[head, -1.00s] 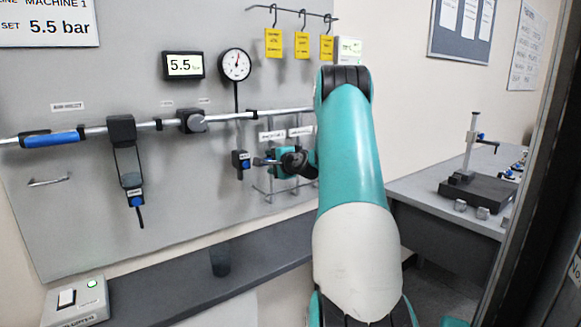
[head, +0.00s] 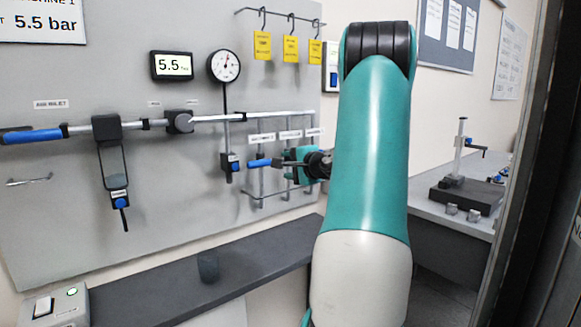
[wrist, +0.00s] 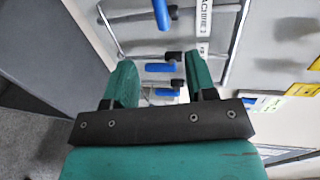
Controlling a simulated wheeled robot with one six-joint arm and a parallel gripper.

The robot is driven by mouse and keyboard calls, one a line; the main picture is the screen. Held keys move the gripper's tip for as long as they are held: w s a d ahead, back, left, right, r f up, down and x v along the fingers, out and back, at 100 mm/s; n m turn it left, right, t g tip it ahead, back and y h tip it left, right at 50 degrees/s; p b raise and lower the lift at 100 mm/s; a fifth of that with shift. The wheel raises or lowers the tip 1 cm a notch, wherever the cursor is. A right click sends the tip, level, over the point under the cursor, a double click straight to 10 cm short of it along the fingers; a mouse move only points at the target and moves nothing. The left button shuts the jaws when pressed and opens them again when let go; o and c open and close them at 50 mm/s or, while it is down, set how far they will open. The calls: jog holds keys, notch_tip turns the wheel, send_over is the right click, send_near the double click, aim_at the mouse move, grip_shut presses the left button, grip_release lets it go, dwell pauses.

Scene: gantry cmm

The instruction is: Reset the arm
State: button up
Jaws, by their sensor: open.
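My arm (head: 370,165) rises in front of the panel in the head view. My gripper (head: 284,162) is near the labelled rack on the panel, to the right of the hanging drain fitting under the gauge. A blue handle (head: 259,163) shows just left of its fingers. In the wrist view my gripper (wrist: 162,82) has its two green fingers apart. Blue handles with black ends (wrist: 160,68) show beyond and between the fingers. I cannot tell whether a finger touches any of them.
A pipe (head: 220,118) with a blue-handled lever (head: 33,136) crosses the panel. A round gauge (head: 224,65) and a 5.5 display (head: 172,66) sit above it. Yellow tags (head: 262,46) hang from hooks. A dark shelf (head: 240,271) runs below. A bench (head: 425,210) stands right.

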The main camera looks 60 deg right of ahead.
dwell(0.3)
jog(key=w+a+f+n+g+y, duration=0.1)
jog(key=w+a+n+y, duration=0.25)
jog(key=a, duration=0.65)
jog(key=w+a+n+g+y, duration=0.1)
jog(key=w+a+n+y, duration=0.3)
jog(key=a, duration=0.5)
jog(key=w+a+f+n+g+y, duration=0.1)
jog(key=w+a+n+y, duration=0.3)
jog(key=a, duration=0.6)
jog(key=s+a+f+n+g, duration=0.1)
jog(key=s+a+n+g, duration=0.25)
jog(key=a, duration=0.35)
jog(key=s+a+f+n+g+y, duration=0.1)
jog(key=s+a+n+g, duration=0.1)
jog(key=s+a+n, duration=0.45)
jog(key=s+a+f+n+g, duration=0.1)
jog(key=a+n+g, duration=0.15)
jog(key=a, duration=0.65)
jog(key=s+a+n+g, duration=0.1)
jog(key=s+a+n, duration=0.1)
jog(key=s, duration=0.3)
jog(key=s+a+f+n+g+h, duration=0.1)
jog(key=s+a+n+g, duration=0.1)
jog(key=s+n, duration=0.2)
jog(key=s, duration=0.2)
jog(key=shift+s+a, duration=0.2)
jog(key=shift+s, duration=0.1)
jog(key=shift+f, duration=0.1)
